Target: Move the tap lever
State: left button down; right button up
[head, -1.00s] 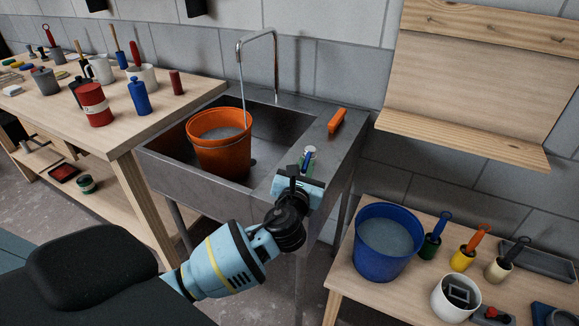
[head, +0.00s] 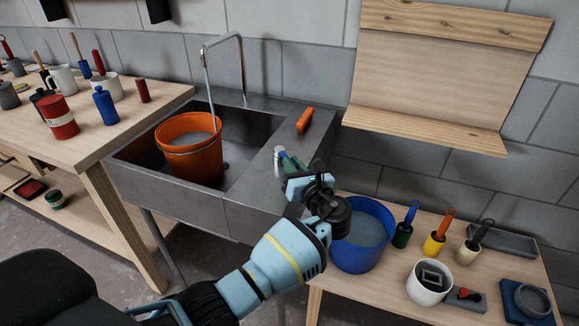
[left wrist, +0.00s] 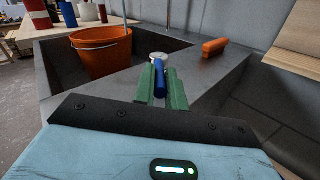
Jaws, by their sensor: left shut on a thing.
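The tap lever (head: 284,155) is a blue handle on a round silver base (head: 278,149), set on the grey deck of the sink at its right side. It also shows in the left wrist view (left wrist: 159,78), between two green fingers. My left gripper (head: 292,165) is shut on the blue lever, with the silver base just beyond the fingertips. The tap spout (head: 241,68) arches over the basin. A thin stream (head: 210,95) runs from it into an orange bucket (head: 190,160) in the basin. My right gripper is out of view.
An orange block (head: 304,120) lies on the sink deck behind the lever. A blue bucket (head: 362,240) stands on a low wooden table at the right, close to my left wrist, with several brushes in pots beside it. A workbench (head: 95,140) with cans stands at the left.

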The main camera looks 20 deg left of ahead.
pick_arm(q)
jog(key=shift+w+g, duration=0.1)
jog(key=shift+g, duration=0.2)
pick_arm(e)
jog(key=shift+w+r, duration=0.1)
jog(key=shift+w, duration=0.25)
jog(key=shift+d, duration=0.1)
pick_arm(q)
jog(key=c, duration=1.5)
grip_release()
jog(key=shift+o, duration=0.2)
jog(key=shift+d, duration=0.1)
jog(key=shift+s+d, duration=0.2)
jog(key=shift+d, duration=0.05)
jog(key=v, duration=0.7)
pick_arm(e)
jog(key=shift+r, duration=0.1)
pick_arm(q)
jog(key=shift+d+f+n, duration=0.1)
jog(key=shift+f+n, duration=0.05)
jog(key=shift+n, duration=0.15)
